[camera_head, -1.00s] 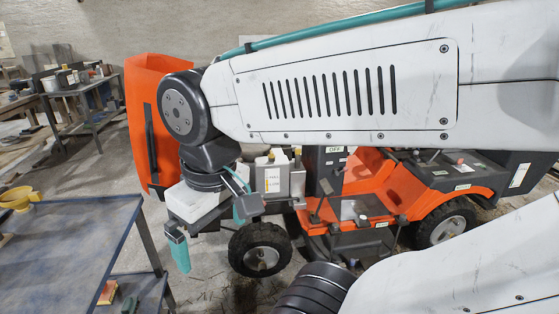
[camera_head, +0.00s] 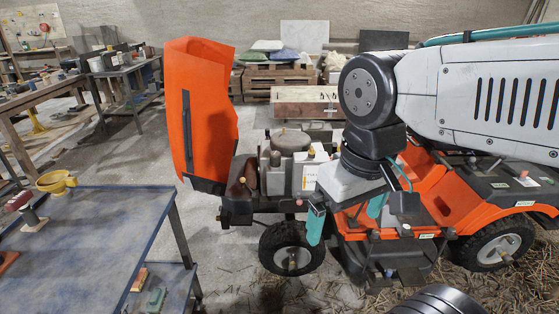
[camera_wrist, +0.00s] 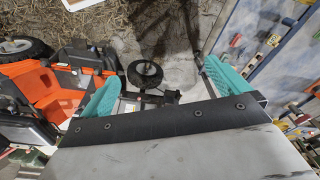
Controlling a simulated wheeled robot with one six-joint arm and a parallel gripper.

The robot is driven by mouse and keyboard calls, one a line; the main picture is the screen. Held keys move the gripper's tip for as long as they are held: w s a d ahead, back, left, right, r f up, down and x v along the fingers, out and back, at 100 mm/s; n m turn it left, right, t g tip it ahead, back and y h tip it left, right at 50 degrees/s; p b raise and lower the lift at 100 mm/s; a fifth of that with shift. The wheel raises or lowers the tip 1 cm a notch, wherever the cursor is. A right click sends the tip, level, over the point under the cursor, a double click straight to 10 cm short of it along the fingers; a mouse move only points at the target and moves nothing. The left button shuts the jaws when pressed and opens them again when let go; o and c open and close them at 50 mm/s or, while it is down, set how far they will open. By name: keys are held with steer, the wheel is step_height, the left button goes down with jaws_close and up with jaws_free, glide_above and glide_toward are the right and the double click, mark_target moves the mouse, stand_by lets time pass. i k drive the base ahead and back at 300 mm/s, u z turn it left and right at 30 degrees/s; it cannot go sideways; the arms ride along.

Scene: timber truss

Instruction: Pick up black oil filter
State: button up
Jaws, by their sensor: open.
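I cannot make out the black oil filter with certainty in either view. The exposed engine (camera_head: 290,168) of the orange mower (camera_head: 455,205) is in the middle of the head view, behind the front wheel, with dark and pale parts partly hidden by my arm. My gripper (camera_head: 345,226) has teal fingers and hangs in front of the mower, right of its front wheel (camera_head: 291,248). The fingers are spread wide apart. In the wrist view my gripper (camera_wrist: 160,72) is open, with nothing between its fingers; the mower wheel (camera_wrist: 145,74) shows beyond the gap.
The raised orange hood (camera_head: 203,115) stands left of the engine. A blue-topped metal table (camera_head: 85,235) at front left holds a yellow cup (camera_head: 56,182) and small items. Straw covers the floor at lower right. Pallets (camera_head: 270,75) stand behind. Open floor lies between the table and mower.

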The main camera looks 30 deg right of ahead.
mark_target(275, 156)
steer(key=i, duration=2.05)
steer(key=z, duration=0.35)
